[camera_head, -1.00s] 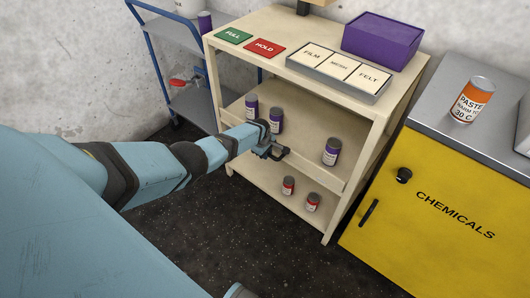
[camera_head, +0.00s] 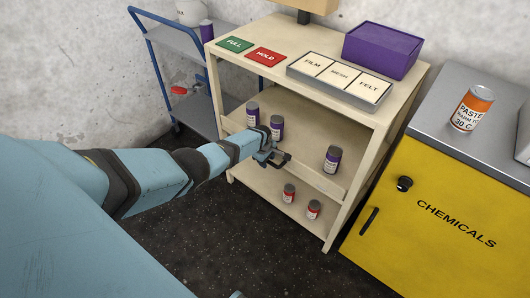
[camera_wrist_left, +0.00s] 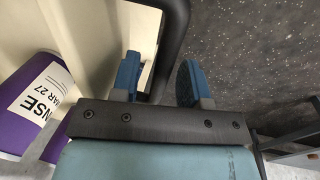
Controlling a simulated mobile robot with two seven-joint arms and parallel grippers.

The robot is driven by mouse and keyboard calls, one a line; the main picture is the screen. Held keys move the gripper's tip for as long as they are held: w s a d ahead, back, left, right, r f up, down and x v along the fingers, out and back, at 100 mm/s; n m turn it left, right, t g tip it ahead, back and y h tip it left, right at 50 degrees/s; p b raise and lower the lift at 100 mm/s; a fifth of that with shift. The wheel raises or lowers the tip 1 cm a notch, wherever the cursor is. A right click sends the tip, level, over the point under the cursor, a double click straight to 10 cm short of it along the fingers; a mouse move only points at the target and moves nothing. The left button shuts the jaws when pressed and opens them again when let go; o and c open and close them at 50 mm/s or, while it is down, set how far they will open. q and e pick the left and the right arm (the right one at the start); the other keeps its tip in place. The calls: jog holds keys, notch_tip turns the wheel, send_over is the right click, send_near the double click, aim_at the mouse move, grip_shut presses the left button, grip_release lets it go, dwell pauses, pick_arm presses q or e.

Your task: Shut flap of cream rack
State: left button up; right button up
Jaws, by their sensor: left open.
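The cream rack (camera_head: 371,136) stands in the middle of the head view. A cream board, its flap (camera_head: 318,181), runs along the front of the middle shelf; I cannot tell its exact tilt. A dark handle sits on its front, partly hidden by my left gripper (camera_head: 270,157). In the left wrist view the dark handle (camera_wrist_left: 172,40) passes between the open blue fingers of my left gripper (camera_wrist_left: 160,82), close to the left finger. Whether they touch is unclear. My right gripper is not in view.
Purple cans (camera_head: 333,159) stand on the middle shelf behind the flap, red cans (camera_head: 289,193) on the bottom shelf. The yellow chemicals cabinet (camera_head: 430,220) stands close at right, a blue trolley (camera_head: 187,45) at back left. The dark floor (camera_head: 240,240) in front is clear.

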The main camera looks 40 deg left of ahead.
pick_arm(q)
notch_tip(320, 180, up, 13)
jog(key=s+p, duration=0.2)
jog(key=p, duration=0.4)
jog(key=shift+s+r+p, duration=0.15)
jog(key=shift+s+p, duration=0.05)
jog(key=shift+p, duration=0.15)
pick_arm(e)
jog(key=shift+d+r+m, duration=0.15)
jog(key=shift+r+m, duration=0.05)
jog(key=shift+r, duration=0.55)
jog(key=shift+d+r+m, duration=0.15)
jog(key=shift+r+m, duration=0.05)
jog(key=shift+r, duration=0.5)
pick_arm(q)
jog(key=shift+a, duration=0.1)
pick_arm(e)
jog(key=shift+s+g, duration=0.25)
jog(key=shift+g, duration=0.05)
